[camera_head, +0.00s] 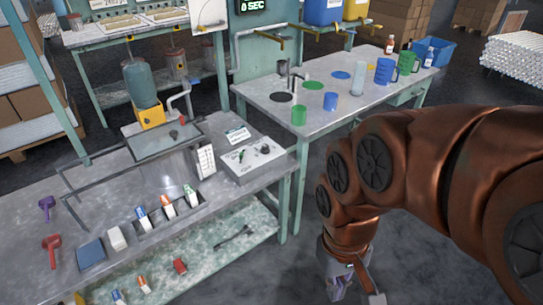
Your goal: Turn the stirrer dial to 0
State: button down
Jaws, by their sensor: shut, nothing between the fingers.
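A pale grey control box (253,163) sits at the right end of the near bench. A small dark dial (265,149) is on its top, and a small green and black control (240,156) is to the left of the dial. Any scale or pointer is too small to read, so I cannot tell the dial's setting. My gripper (338,289) hangs low over the floor at the bottom of the view, right of the bench and well apart from the box. Its fingers are shut and empty.
A clear-lidded basin (166,141) and an upright white card (205,161) stand left of the box. A small sign (237,136) is behind it. A second bench (330,122) with cups and bottles stands behind. Open floor lies between my gripper and the bench.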

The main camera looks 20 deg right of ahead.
aim_at(265, 149)
jog(key=u, duration=0.6)
jog(key=i, duration=1.05)
jog(key=u, duration=0.2)
